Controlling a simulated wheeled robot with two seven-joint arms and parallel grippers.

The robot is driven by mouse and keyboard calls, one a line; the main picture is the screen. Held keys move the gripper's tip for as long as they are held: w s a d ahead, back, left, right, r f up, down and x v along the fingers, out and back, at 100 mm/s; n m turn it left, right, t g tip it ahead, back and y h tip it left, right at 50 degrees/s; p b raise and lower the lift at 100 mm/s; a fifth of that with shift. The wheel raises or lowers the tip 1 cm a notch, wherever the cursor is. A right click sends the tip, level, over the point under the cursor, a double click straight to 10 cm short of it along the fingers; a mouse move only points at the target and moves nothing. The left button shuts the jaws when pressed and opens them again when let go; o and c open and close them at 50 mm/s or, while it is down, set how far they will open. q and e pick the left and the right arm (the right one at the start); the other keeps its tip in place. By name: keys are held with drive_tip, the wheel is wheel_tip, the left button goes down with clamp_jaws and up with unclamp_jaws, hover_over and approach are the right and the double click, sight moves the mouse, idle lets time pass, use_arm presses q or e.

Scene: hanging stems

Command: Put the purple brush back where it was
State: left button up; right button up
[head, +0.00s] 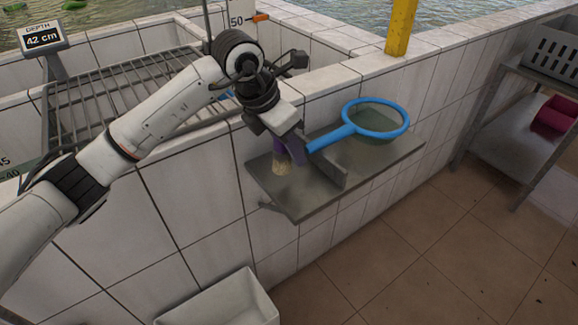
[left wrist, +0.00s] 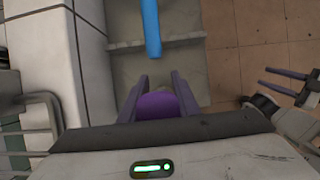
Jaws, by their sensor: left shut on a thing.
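My left gripper (head: 288,150) is shut on the purple brush (head: 281,147), which hangs with its pale bristles down over the left part of a grey metal shelf (head: 308,194). I cannot tell whether the bristles touch the shelf. In the left wrist view the purple brush (left wrist: 158,104) is between the two fingers of the left gripper (left wrist: 158,84). My right gripper (left wrist: 263,77) shows at the right of that view, its fingers apart and empty; it is not in the head view.
A blue-rimmed net (head: 402,122) lies on the shelf's right part, its handle pointing toward my left gripper. An upright divider (head: 334,171) stands between net and brush. A metal rack (head: 95,100) lies behind my arm; a white bin (head: 238,303) stands below.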

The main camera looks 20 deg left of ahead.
sight(290, 165)
use_arm(q)
drive_tip(key=shift+f, duration=2.2)
drive_tip(key=o, duration=1)
drive_tip(key=shift+f, duration=0.1)
drive_tip(key=shift+o, duration=0.2)
drive_tip(key=v, duration=1.2)
